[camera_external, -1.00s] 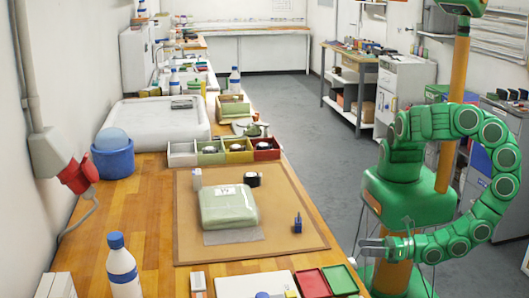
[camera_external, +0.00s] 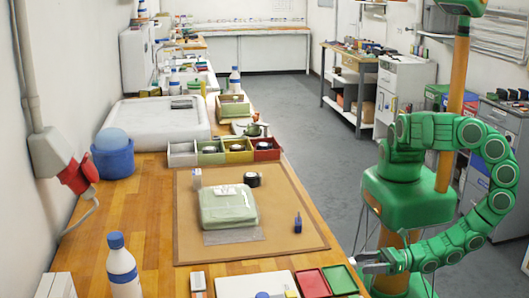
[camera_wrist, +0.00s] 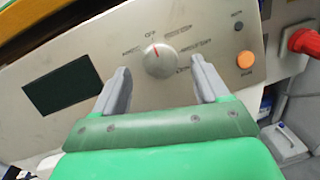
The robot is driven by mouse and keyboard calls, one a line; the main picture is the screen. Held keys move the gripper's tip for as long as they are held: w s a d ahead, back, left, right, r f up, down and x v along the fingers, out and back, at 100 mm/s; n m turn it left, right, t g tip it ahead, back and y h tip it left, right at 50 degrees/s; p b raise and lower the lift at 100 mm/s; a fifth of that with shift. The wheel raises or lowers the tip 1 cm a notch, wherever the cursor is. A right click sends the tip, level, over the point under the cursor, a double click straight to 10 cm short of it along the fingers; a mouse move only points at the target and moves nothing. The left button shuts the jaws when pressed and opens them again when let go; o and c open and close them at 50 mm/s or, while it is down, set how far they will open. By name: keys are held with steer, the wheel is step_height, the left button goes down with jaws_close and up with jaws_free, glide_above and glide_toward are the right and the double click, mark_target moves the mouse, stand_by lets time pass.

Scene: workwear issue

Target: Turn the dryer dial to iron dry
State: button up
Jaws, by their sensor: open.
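In the wrist view the dryer's metal control panel (camera_wrist: 215,35) fills the upper part, tilted in the picture. Its round silver dial (camera_wrist: 160,61) has a red pointer mark at the top, directed at the label that looks like OFF. Small labels around the dial are too blurred to read surely. My gripper (camera_wrist: 161,72) is open, one finger to the left of the dial and one to its right. Whether the fingers touch the dial cannot be told. In the external view my gripper (camera_external: 368,262) is low at the right of the workbench; the dial does not show there.
The panel has a dark display (camera_wrist: 63,83) at left, an orange button (camera_wrist: 246,60) and a dark button (camera_wrist: 237,13) at right. A red plug (camera_wrist: 303,42) stands at far right. In the external view the cluttered workbench (camera_external: 150,215) is beside my arm.

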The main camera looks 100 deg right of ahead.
steer(key=shift+w+d, duration=0.15)
steer(key=shift+w, duration=1.15)
steer(key=shift+c, duration=0.4)
steer(key=c, duration=1)
